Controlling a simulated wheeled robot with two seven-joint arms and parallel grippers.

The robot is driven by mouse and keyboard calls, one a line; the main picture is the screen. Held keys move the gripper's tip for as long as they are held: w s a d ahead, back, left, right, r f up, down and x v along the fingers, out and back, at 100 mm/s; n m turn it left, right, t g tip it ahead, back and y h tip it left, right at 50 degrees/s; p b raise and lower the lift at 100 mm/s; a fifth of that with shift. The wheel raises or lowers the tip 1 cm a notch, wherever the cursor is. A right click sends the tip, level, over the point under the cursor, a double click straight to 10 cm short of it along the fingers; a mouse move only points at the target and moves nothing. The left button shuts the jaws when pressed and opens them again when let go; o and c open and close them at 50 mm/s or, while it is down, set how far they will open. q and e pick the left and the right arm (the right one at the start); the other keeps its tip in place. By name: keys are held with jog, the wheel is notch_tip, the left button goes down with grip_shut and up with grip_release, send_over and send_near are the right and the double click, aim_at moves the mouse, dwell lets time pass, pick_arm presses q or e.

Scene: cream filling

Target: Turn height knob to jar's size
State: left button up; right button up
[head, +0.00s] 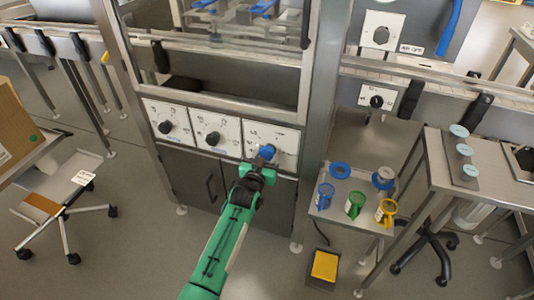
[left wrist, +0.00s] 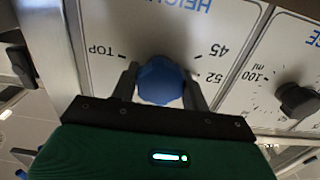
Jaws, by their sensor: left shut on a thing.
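The blue height knob (head: 267,152) sits on the rightmost of three white dial panels on the machine's front. In the left wrist view the blue knob (left wrist: 161,82) is between my two dark fingers, on a panel lettered HEIGHT with marks TOP, 45 and 52, seen upside down. My left gripper (head: 262,167) is shut on this knob, a finger on each side; it also shows in the left wrist view (left wrist: 163,90). I cannot tell which mark the knob points to. My right gripper is out of view. No jar is clearly identifiable.
Two dark knobs (head: 166,127) (head: 213,138) are on panels left of the height knob. A small steel table (head: 345,222) at right holds blue, green and yellow cup-like parts. A yellow pedal (head: 325,265) lies on the floor. A wheeled stand (head: 60,205) is at left.

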pick_arm(q)
jog(key=o, duration=1)
jog(key=shift+s, duration=0.1)
jog(key=shift+s+a, duration=0.1)
jog(key=shift+s, duration=0.15)
jog(key=p+v, duration=0.1)
jog(key=v, duration=1.2)
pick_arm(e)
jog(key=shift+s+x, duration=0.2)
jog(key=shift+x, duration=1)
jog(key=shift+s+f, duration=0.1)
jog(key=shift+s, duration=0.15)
pick_arm(q)
jog(key=shift+s+f, duration=0.1)
